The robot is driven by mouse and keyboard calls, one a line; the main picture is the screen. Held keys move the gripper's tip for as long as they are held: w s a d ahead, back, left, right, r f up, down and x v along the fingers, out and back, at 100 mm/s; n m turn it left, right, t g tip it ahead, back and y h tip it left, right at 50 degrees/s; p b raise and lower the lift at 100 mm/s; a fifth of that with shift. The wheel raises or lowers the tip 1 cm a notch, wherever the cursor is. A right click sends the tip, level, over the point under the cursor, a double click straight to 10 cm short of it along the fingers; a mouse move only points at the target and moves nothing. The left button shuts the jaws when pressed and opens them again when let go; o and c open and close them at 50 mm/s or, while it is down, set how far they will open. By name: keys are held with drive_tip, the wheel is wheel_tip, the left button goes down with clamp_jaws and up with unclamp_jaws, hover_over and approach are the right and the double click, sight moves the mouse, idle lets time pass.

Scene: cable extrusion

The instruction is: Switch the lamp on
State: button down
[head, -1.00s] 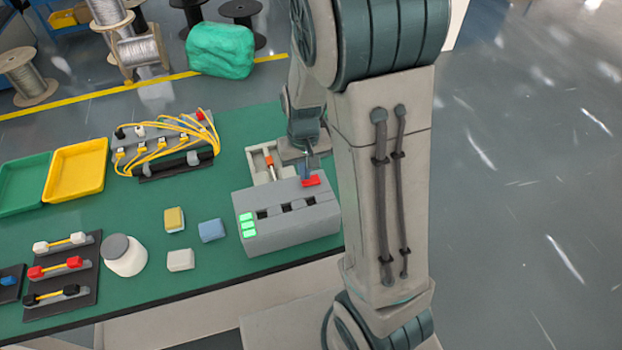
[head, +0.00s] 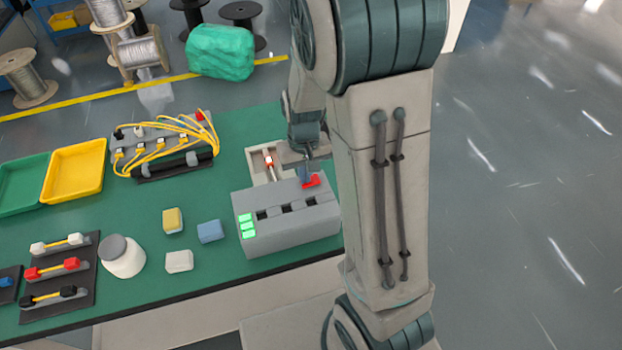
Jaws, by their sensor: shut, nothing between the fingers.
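My gripper (head: 306,172) is shut and empty, pointing down at the back right of the box, right beside the red part. The arm partly hides it, and I cannot tell whether it touches the red part.
A pale tray (head: 252,168) with a small red-and-white piece lies behind the box. Yellow, blue and white blocks (head: 180,261) and a white jar (head: 122,258) stand to the left. A rack with yellow cables (head: 175,166) is behind them. My arm blocks the right side.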

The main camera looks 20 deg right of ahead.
wheel_tip(320, 180, up, 7)
drive_tip(key=p, duration=0.5)
idle(0.6)
drive_tip(key=s+r+t, duration=0.3)
drive_tip(key=s+r, duration=1.1)
drive_tip(key=shift+s+r, duration=0.2)
drive_tip(key=shift+r, duration=0.15)
